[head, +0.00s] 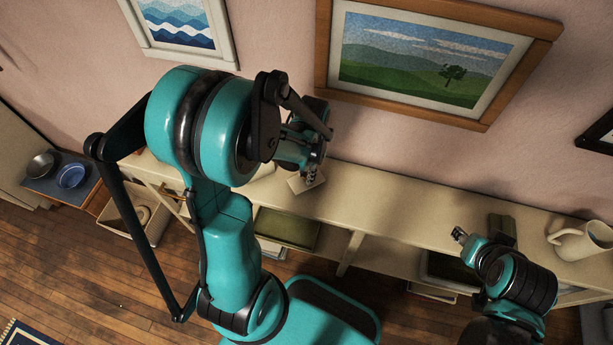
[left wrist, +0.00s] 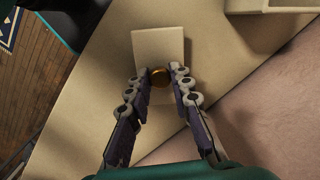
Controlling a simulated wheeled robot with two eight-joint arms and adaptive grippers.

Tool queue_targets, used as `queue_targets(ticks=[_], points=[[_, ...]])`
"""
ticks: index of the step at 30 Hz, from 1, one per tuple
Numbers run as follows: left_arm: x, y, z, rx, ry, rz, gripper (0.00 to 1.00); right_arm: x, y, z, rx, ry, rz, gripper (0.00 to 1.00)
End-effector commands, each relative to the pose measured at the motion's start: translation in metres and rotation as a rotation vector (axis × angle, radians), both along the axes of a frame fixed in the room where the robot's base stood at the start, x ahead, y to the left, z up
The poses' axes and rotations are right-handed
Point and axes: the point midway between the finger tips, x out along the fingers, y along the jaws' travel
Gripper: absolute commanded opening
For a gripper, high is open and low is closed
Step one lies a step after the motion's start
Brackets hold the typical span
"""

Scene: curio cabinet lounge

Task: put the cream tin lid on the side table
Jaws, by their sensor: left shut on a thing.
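The cream tin lid (left wrist: 158,48) is a flat square plate with a round brass knob (left wrist: 159,77). My left gripper (left wrist: 160,80) is shut on the knob, with one finger on each side. In the head view the lid (head: 307,182) shows at the front edge of the long cream cabinet; I cannot tell if it touches the top. My arm partly hides my left gripper (head: 308,172) there. My right gripper (head: 460,235) is over the cabinet's right part, its jaws too small to judge. I cannot identify a side table with certainty.
The long cream cabinet (head: 400,212) runs along the wall, with open shelves below. A cream pitcher (head: 575,243) and a dark green object (head: 502,228) stand at its right. Two bowls (head: 72,176) sit on a blue-grey surface at far left. A cream open-topped box (left wrist: 270,5) is near the lid.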

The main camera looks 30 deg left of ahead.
Motion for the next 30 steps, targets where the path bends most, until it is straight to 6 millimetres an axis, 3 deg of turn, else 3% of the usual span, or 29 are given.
queue_targets(ticks=[2, 13, 14, 15, 16, 26, 30], points=[[0.000, 0.000, -0.011, 0.000, 0.000, 0.000, 0.00, 0.000, 0.000, -0.007, 0.000, 0.000, 0.000, 0.40], [0.000, 0.000, -0.014, 0.000, 0.000, 0.000, 0.00, 0.000, 0.000, -0.009, 0.000, 0.000, 0.000, 0.40], [0.000, 0.000, -0.013, 0.000, 0.000, 0.000, 0.29, 0.000, 0.000, -0.008, 0.000, 0.000, 0.000, 0.40], [0.000, 0.000, -0.012, 0.000, 0.000, 0.000, 0.39, 0.000, 0.000, -0.008, 0.000, 0.000, 0.000, 0.40], [0.000, 0.000, -0.012, 0.000, 0.000, 0.000, 0.42, 0.000, 0.000, -0.008, 0.000, 0.000, 0.000, 0.40], [0.000, 0.000, -0.010, 0.000, 0.000, 0.000, 0.42, 0.000, 0.000, -0.005, 0.000, 0.000, 0.000, 0.40], [0.001, -0.001, 0.008, 0.000, 0.000, 0.000, 0.42, 0.000, 0.000, 0.004, 0.000, 0.000, 0.000, 0.40]])
